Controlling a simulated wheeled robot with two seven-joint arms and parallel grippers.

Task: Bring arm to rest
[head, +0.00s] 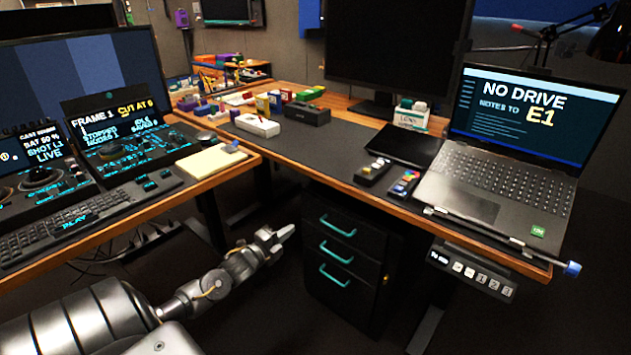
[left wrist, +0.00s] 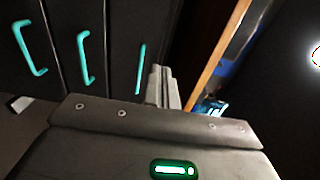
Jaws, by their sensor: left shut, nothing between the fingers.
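My left arm comes in from the lower left of the head view. Its gripper (head: 277,238) is shut and empty, below desk height, in front of the black drawer cabinet (head: 322,282). In the left wrist view the shut fingers (left wrist: 162,87) point toward the cabinet's dark front with its teal handles (left wrist: 84,58). I cannot tell whether the fingers touch the cabinet; they look apart from it in the head view. My right gripper is not in view. The trackball panel (head: 45,178) lies on the left desk, clear of the gripper.
The left desk's wooden edge (head: 120,220) and the right desk's edge (head: 400,203) are above the gripper. A laptop (head: 490,185) and a control box (head: 472,272) are at the right. Dark floor lies open between the left desk and the cabinet.

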